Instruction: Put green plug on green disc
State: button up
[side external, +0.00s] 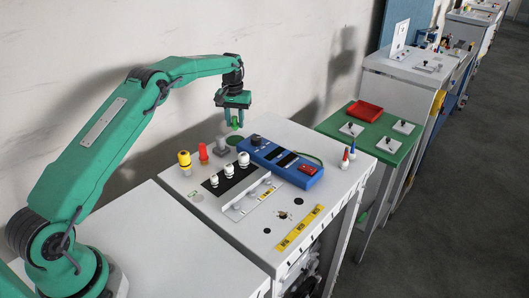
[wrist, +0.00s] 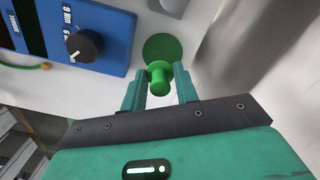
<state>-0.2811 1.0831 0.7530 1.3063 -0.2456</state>
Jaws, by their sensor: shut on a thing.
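The green plug (wrist: 159,78) is between the fingertips of my gripper (wrist: 160,88) in the wrist view, and the gripper is shut on it. In the side external view my gripper (side external: 234,118) points down with the green plug (side external: 236,124) at its tips, above the white cabinet top. The green disc (wrist: 162,47) lies flat on the white surface, just beyond the plug in the wrist view. In the side view the green disc (side external: 234,140) shows below the plug. The plug appears held above the disc, partly overlapping its edge in the wrist view; the exact gap is hard to tell.
A blue meter box (side external: 280,162) with a black knob (wrist: 84,46) stands close beside the disc. A grey post (side external: 222,147), a red plug (side external: 203,153) and a yellow plug (side external: 185,162) stand to the left. White knobs (side external: 243,160) stand in front. A wall rises behind.

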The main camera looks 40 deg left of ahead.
aim_at(235, 129)
jog(key=shift+a+f, duration=0.15)
jog(key=shift+a, duration=0.15)
jog(key=shift+f, duration=2)
jog(key=shift+f, duration=0.1)
jog(key=o, duration=0.9)
jog(key=shift+o, duration=0.2)
